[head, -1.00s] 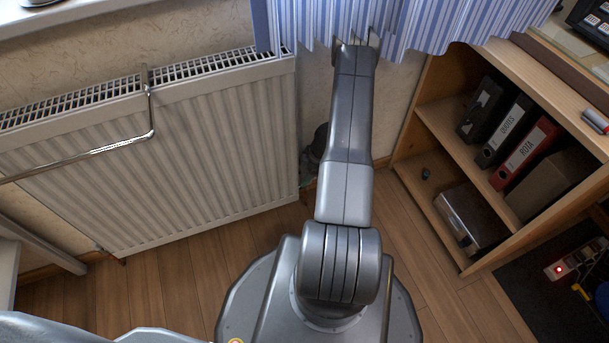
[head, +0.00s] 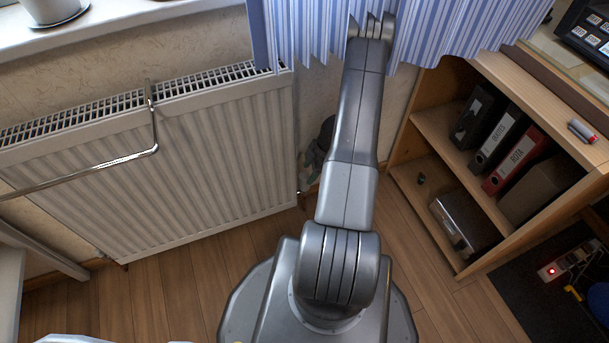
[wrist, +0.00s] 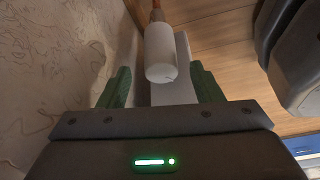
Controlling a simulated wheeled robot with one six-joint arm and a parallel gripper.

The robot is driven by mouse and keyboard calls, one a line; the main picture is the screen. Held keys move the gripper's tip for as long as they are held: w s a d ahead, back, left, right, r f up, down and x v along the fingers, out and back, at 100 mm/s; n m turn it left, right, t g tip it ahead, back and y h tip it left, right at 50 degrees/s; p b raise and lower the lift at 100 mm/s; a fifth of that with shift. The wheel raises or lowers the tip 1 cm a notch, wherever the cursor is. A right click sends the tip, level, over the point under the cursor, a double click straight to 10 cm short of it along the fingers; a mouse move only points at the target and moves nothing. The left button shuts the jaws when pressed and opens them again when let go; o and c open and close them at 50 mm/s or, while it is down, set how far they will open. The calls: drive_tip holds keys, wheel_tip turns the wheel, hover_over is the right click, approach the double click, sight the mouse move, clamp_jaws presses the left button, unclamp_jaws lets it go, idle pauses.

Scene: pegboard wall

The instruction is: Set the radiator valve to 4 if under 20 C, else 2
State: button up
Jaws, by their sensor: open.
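The radiator valve head is a white cylinder (wrist: 160,52) on a copper-coloured pipe (wrist: 157,12) in the wrist view. A small dark mark shows near its end, but I can read no number. My gripper (wrist: 160,74) is open, with its green fingers left and right of the valve head in the picture. Gaps show on both sides; I cannot tell how deep the head sits between them. The white ribbed radiator (head: 190,150) stands on the left in the head view. My arm and the shadow hide most of the valve area there. I see no temperature reading.
A blue striped curtain (head: 430,30) hangs around the upper end of my arm. A wooden shelf (head: 440,135) with binders stands at right. A chrome rail (head: 90,168) crosses the radiator front. Wooden floor (head: 175,285) is clear below the radiator. The wall (wrist: 50,70) lies close left of my gripper.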

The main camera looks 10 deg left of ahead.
sight(303, 181)
drive_tip(key=p+v, duration=0.2)
drive_tip(key=v, duration=0.5)
drive_tip(key=shift+f, duration=0.1)
drive_tip(key=a+f, duration=0.1)
drive_tip(key=f, duration=0.3)
drive_tip(key=s+a+f+n, duration=0.1)
drive_tip(key=a+f, duration=0.1)
drive_tip(key=f, duration=0.2)
drive_tip(key=s+a+f+n+p, duration=0.1)
drive_tip(key=a+f, duration=0.1)
drive_tip(key=f, duration=0.2)
drive_tip(key=shift+s, duration=0.15)
drive_tip(key=c, duration=1)
